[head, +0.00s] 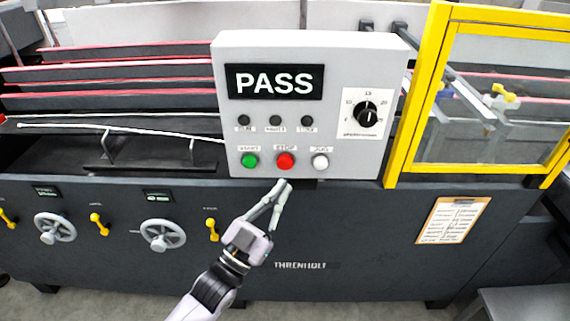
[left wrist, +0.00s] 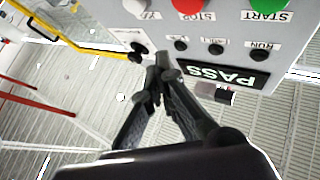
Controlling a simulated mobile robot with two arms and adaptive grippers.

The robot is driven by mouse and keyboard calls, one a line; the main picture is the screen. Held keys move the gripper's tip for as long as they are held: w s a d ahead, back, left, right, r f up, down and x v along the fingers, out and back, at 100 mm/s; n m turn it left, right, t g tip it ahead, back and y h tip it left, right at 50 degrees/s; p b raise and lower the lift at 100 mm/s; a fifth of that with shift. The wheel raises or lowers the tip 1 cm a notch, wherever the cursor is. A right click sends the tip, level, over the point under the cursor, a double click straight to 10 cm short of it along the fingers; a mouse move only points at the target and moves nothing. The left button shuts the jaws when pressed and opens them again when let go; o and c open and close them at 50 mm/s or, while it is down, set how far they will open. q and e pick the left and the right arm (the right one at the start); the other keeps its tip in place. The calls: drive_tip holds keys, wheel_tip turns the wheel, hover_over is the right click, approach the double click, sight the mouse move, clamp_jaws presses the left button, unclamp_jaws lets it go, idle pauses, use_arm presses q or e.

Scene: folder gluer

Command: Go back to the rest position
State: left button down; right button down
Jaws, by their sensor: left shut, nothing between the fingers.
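My left gripper (head: 284,184) is shut and empty, with its fingertips just below the control panel (head: 222,140) and beneath the red STOP button (head: 285,160). I cannot tell whether the tips touch anything. The left wrist view also shows the gripper's closed fingers (left wrist: 161,70), with the panel upside down behind them. The panel has a PASS display (head: 275,81), a green START button (head: 249,160), a white button (head: 320,162) and a black dial (head: 366,113). My right gripper is not in view.
The dark machine body (head: 340,240) carries handwheels (head: 163,235) and yellow levers (head: 212,229) at the left. A yellow-framed guard (head: 395,160) stands right of the panel. A clipboard (head: 453,220) hangs on the front. Grey floor shows at the lower left.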

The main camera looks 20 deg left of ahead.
use_arm(q)
drive_tip(key=w+a+f+n+g+y, duration=0.1)
drive_tip(key=a+f+g+y, duration=0.15)
drive_tip(key=f, duration=1.05)
drive_tip(key=w+a+f+n+g+y, duration=0.1)
drive_tip(key=f+g+y, duration=0.15)
drive_tip(key=f, duration=0.95)
drive_tip(key=s+a+f+n+g+y, duration=0.15)
drive_tip(key=s+f, duration=0.25)
drive_tip(key=f, duration=0.5)
drive_tip(key=s+f+g, duration=0.3)
drive_tip(key=s+f, duration=0.1)
drive_tip(key=f, duration=0.5)
drive_tip(key=s+a+f+g+y, duration=0.15)
drive_tip(key=s+f+g, duration=0.35)
drive_tip(key=s+f, duration=0.85)
drive_tip(key=s+a+f+g, duration=0.1)
drive_tip(key=s+f+g, duration=0.2)
drive_tip(key=s, duration=0.7)
drive_tip(key=s+a+f+n+g, duration=0.1)
drive_tip(key=s+f+g, duration=0.2)
drive_tip(key=s+f, duration=0.3)
drive_tip(key=s, duration=0.5)
drive_tip(key=shift+s+f+y, duration=0.15)
drive_tip(key=shift+s+y, duration=0.05)
drive_tip(key=shift+y, duration=0.2)
